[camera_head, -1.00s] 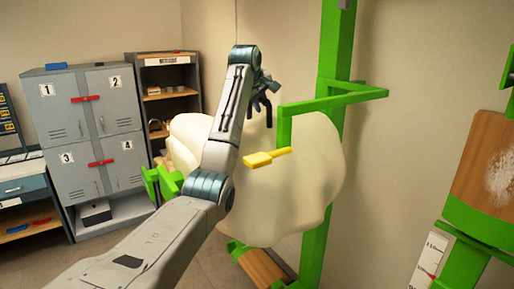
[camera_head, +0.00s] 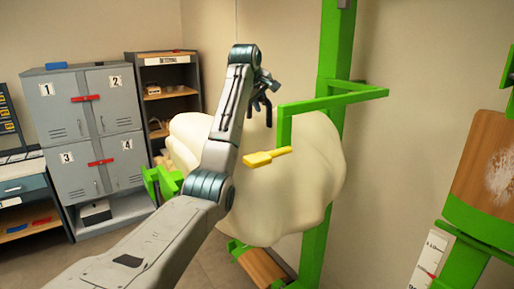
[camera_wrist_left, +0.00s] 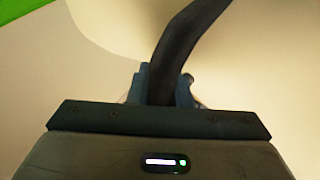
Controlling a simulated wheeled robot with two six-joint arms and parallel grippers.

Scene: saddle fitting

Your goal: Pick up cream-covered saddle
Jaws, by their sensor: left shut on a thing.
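The cream-covered saddle (camera_head: 290,190) is a large, pale, rounded shape on the green frame, behind my left arm in the head view. A flat yellow piece (camera_head: 267,156) shows in front of it. My left gripper (camera_head: 262,100) is above the saddle's upper edge. In the left wrist view my left gripper (camera_wrist_left: 160,88) is shut on a dark curved strip (camera_wrist_left: 180,40), with cream surface behind it. I cannot tell how the strip joins the saddle. My arm hides part of the saddle. My right gripper is not in view.
A green post (camera_head: 337,60) with a bracket (camera_head: 335,100) rises beside the saddle. A wood-faced green stand (camera_head: 490,170) is at the right. Grey numbered lockers (camera_head: 90,130) and a dark shelf (camera_head: 165,90) stand at the back left. Bare floor shows between.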

